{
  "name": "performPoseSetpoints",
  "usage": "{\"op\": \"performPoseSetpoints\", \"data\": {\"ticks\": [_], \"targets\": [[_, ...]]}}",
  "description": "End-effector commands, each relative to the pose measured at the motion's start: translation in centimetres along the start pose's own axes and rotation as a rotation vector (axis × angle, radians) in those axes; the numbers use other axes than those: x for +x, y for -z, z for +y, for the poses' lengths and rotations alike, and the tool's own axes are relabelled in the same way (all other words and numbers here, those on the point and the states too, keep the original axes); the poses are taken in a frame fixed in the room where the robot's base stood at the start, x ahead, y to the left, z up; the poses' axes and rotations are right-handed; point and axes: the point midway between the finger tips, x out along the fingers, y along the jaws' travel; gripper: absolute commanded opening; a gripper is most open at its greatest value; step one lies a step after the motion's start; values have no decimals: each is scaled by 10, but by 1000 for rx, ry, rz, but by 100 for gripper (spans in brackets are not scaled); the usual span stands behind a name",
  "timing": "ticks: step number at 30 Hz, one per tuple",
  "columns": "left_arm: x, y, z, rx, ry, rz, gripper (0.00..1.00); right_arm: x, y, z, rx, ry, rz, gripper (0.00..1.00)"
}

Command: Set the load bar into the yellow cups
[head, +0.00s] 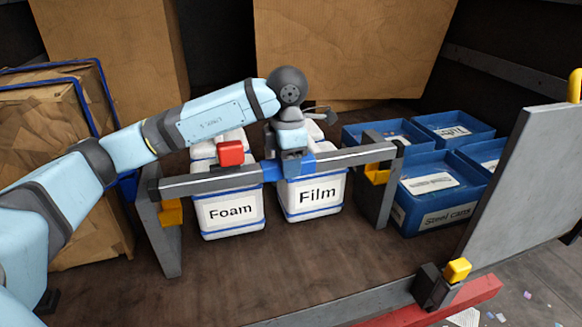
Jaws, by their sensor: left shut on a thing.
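The load bar (345,158) is a long grey bar with dark ends and a blue sleeve at its middle. It spans between two grey posts, tilted up to the right in the picture. My left gripper (292,160) comes from above and is shut on the bar at the blue sleeve. A yellow cup (171,213) on the left post shows just under the bar's left end. The other yellow cup (377,173) on the right post is partly hidden by the bar's right end. I cannot tell whether the bar touches the cups. My right gripper is not in view.
White bins labelled Foam (230,226) and Film (313,210) stand behind the bar. A red block (230,152) shows above the bar's left half. Blue crates (405,220) stand right, cardboard boxes left and back. A grey panel (520,185) rises at right.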

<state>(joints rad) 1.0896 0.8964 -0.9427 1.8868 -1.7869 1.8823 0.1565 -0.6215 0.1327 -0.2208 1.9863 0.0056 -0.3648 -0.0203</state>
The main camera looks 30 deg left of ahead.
Motion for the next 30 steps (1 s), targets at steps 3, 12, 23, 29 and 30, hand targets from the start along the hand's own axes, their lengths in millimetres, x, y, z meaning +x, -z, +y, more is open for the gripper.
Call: {"op": "performPoseSetpoints", "data": {"ticks": [3, 12, 23, 29, 30], "targets": [[-2, 0, 11, -2, -2, -3, 0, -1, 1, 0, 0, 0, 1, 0], [-3, 0, 36, -2, -1, -3, 0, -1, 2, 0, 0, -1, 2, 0], [12, 0, 55, 0, -2, -3, 0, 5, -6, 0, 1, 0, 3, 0], [28, 0, 55, 0, -2, -3, 0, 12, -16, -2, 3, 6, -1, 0], [31, 0, 55, 0, -2, -3, 0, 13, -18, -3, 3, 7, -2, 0]]}}
